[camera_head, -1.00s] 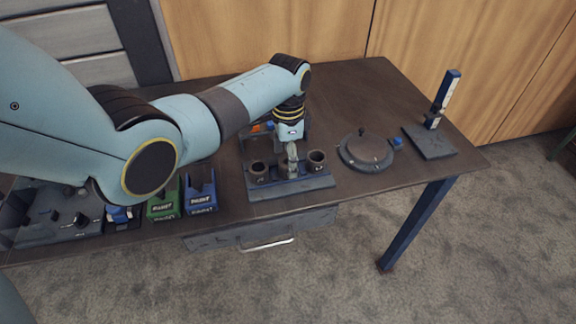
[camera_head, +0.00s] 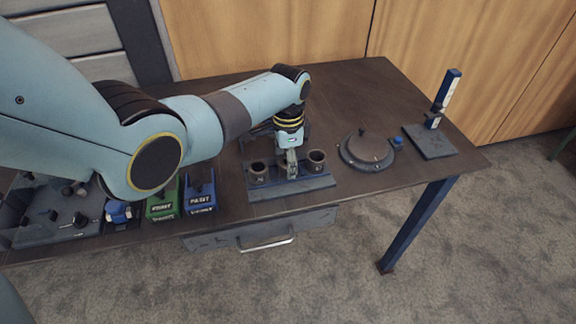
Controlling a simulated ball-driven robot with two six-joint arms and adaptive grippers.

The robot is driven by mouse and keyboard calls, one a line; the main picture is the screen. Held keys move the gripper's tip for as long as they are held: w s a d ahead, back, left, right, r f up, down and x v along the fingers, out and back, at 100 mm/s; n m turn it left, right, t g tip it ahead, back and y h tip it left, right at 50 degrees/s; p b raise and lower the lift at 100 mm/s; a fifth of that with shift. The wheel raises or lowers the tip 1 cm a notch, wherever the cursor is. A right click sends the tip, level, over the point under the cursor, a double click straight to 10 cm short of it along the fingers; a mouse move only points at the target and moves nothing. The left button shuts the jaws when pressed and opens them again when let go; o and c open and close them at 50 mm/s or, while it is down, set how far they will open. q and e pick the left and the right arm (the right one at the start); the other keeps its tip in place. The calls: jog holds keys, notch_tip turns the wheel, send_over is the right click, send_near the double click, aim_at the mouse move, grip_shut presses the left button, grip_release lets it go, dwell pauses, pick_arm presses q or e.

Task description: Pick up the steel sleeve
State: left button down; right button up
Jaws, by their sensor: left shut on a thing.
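My left gripper (camera_head: 291,163) points down at the middle of a dark rack (camera_head: 292,187) on the table, between two dark cup-like holders. It is shut on a small piece that I take to be the steel sleeve. The fingers and the wrist hide most of that piece, so its shape is hard to see. It is too small to tell whether it still touches the rack. My right gripper is not in view.
Dark holders stand left (camera_head: 258,172) and right (camera_head: 316,161) close beside the fingers. A round lidded dish (camera_head: 366,151) and an upright blue-and-white post stand to the right. Green (camera_head: 163,203) and blue (camera_head: 200,195) bins stand left. The table's back right is clear.

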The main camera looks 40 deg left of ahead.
pick_arm(q)
jog(key=shift+r, duration=0.15)
notch_tip(320, 180, up, 4)
jog(key=shift+w+r, duration=0.1)
jog(key=w+d+r+p, duration=0.4)
jog(key=d+r, duration=0.6)
jog(key=r, duration=0.2)
jog(key=shift+d, duration=0.4)
jog(key=shift+w, duration=0.15)
